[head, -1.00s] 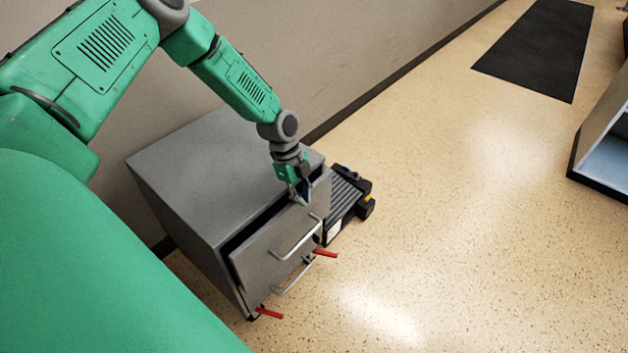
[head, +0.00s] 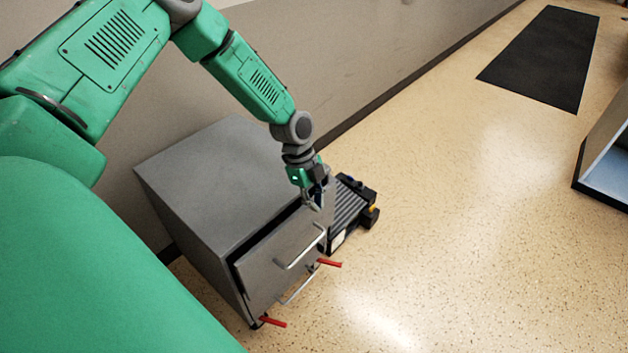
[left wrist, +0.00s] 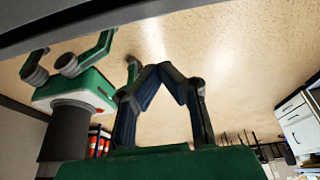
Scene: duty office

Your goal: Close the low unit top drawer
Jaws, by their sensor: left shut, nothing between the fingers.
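The low unit (head: 215,165) is a grey metal cabinet against the wall. Its top drawer (head: 262,268) stands slightly out, with a narrow dark gap behind the upper edge of its front. A silver bar handle (head: 303,250) is on the drawer front. My left gripper (head: 313,206) is at the upper right part of the drawer front; whether it touches is hard to tell. Its fingertips meet with nothing between them in the left wrist view (left wrist: 160,70).
A dark ribbed object (head: 348,208) sits on the floor beside the unit's right side. Red levers (head: 330,263) stick out low at the unit's front. A black mat (head: 545,55) lies far right. The speckled floor between is clear.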

